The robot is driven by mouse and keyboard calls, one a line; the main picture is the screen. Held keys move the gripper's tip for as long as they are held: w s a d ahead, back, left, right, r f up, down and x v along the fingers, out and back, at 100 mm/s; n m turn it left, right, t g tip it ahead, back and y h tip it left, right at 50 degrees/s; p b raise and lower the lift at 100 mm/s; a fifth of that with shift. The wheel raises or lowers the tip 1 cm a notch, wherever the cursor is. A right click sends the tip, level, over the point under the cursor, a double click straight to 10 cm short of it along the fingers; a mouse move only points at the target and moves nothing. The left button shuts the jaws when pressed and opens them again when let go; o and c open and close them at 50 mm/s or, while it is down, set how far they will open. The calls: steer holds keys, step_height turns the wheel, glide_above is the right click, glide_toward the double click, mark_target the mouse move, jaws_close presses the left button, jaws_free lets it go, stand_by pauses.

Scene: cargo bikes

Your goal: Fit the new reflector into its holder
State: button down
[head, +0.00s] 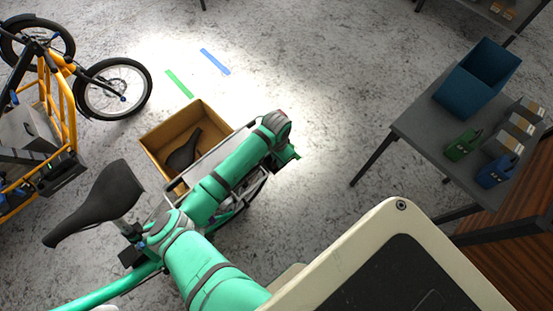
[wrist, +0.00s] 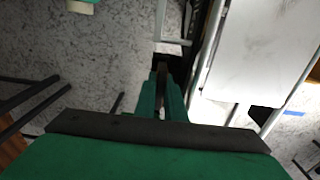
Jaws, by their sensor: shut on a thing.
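My gripper (wrist: 161,98) shows in the wrist view with its green fingers shut on a thin dark piece (wrist: 161,72), seen edge-on, which I take to be the reflector. Its face and colour do not show. Just beyond the fingertips is the rear of the green bike, with a pale bracket (wrist: 172,42) and a dark gap beside it. I cannot make out the holder clearly, nor tell whether the piece touches it. In the head view my arm covers the bike's rear, and only a bit of green gripper (head: 293,155) shows.
The green bike's black saddle (head: 108,200) is left of my arm. A cardboard box (head: 158,150) with another saddle stands behind the bike's rack. A grey table (head: 415,125) at right bears a blue bin (head: 478,78) and small containers. The floor between bike and table is clear.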

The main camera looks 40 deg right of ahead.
steer(key=shift+s+d+f, duration=0.1)
steer(key=shift+s+f, duration=0.05)
steer(key=c, duration=1.7)
jaws_free()
steer(key=shift+c, duration=0.2)
